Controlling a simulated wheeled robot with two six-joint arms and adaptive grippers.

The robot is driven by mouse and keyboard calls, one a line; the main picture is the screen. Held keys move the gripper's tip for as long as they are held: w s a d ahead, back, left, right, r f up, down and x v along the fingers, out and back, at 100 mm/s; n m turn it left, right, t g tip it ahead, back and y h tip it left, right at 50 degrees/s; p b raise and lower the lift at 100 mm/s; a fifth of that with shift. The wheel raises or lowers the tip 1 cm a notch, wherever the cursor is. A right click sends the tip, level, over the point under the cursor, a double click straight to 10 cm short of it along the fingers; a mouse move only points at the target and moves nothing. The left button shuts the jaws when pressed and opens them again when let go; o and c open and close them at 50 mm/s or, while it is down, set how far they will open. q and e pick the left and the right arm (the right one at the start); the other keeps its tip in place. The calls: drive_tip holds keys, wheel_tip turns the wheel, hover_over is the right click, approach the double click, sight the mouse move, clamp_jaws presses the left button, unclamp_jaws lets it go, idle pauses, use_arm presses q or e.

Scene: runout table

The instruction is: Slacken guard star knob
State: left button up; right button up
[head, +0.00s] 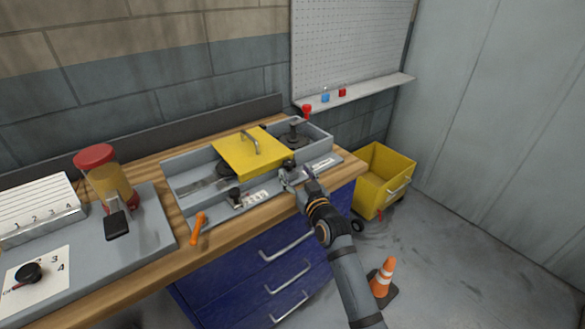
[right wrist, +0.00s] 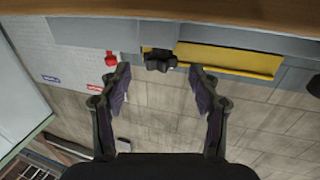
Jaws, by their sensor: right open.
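The yellow guard (head: 240,155), with a metal handle on top, covers the middle of the grey runout table (head: 328,140). A black star knob (head: 288,165) sits at the guard's front right corner. The right wrist view, which is upside down, shows the star knob (right wrist: 160,60) beside the guard (right wrist: 235,60). My right gripper (head: 299,178) is open at the table's front edge, close to the knob. In the wrist view its fingertips (right wrist: 160,72) stand either side of the knob, apart from it. Contact cannot be told. My left gripper is not in view.
An orange handle (head: 197,228) sticks out at the table's front left. A red knob (head: 306,111) stands at the back right corner. A red-topped jar (head: 96,156) is further left. A yellow bin (head: 384,180) and an orange cone (head: 382,278) stand on the floor.

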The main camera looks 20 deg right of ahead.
sight(289, 166)
drive_tip(key=shift+w+a, duration=0.1)
drive_tip(key=shift+w, duration=1.2)
drive_tip(key=shift+c, duration=0.2)
